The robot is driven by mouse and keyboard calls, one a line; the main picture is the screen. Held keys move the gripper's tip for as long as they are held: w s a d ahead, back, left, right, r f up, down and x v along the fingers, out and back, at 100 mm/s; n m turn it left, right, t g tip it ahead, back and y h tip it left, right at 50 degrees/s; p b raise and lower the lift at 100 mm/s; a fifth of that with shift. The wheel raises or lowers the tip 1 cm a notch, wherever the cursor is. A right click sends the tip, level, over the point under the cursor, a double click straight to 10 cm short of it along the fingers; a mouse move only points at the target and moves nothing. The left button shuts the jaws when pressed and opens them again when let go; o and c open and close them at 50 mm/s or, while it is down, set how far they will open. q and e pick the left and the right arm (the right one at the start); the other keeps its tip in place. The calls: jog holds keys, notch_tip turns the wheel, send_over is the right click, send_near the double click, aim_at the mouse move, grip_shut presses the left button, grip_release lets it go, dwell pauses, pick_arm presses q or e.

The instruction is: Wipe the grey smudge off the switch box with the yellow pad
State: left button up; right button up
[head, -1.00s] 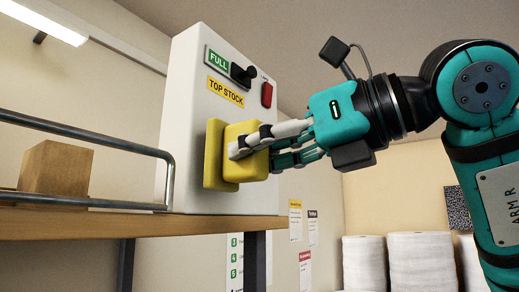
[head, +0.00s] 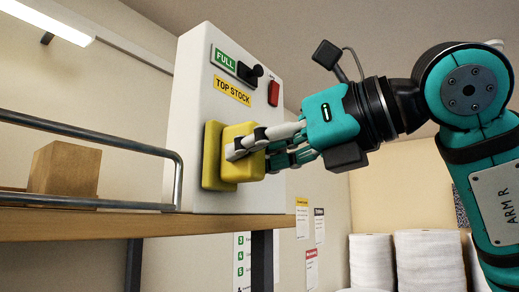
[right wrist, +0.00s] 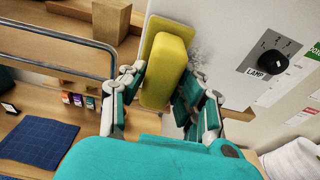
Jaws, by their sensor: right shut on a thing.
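The white switch box (head: 190,100) stands upright on a wooden shelf, with its front face towards my right arm. The yellow pad (head: 213,165), a thin plate with a thick grip block, lies against the lower part of that face. My right gripper (head: 244,150) is shut on the pad's block. In the right wrist view the pad (right wrist: 165,70) sits between the fingers, and the grey smudge (right wrist: 196,53) shows as faint specks on the face just right of it. The pad may cover part of the smudge. The head view shows no smudge. My left gripper is out of view.
The shelf (head: 120,225) has a metal rail (head: 90,127) on the left, with a brown block (head: 64,170) behind it. Above the pad are a black switch knob (head: 249,72) and a red lamp (head: 273,92). White rolls (head: 428,262) stand at the lower right.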

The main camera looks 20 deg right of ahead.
jog(key=shift+w+a, duration=0.1)
jog(key=shift+w, duration=0.05)
jog(key=shift+w+d+p, duration=0.8)
jog(key=shift+w+d, duration=1.65)
jog(key=shift+d, duration=0.55)
jog(key=shift+s+a+b, duration=0.35)
jog(key=shift+s+a, duration=0.95)
jog(key=shift+a, duration=0.25)
jog(key=shift+s+a+b, duration=0.3)
jog(key=shift+s+a, duration=0.95)
jog(key=shift+a, duration=0.3)
jog(key=shift+d, duration=0.1)
jog(key=shift+s+d, duration=0.3)
jog(key=shift+d, duration=0.05)
jog(key=shift+f+b+v, duration=0.15)
jog(key=shift+b+v, duration=0.1)
jog(key=shift+v, duration=0.95)
jog(key=shift+f+b+v, duration=0.2)
jog(key=shift+b+v, duration=0.05)
jog(key=shift+v, duration=1)
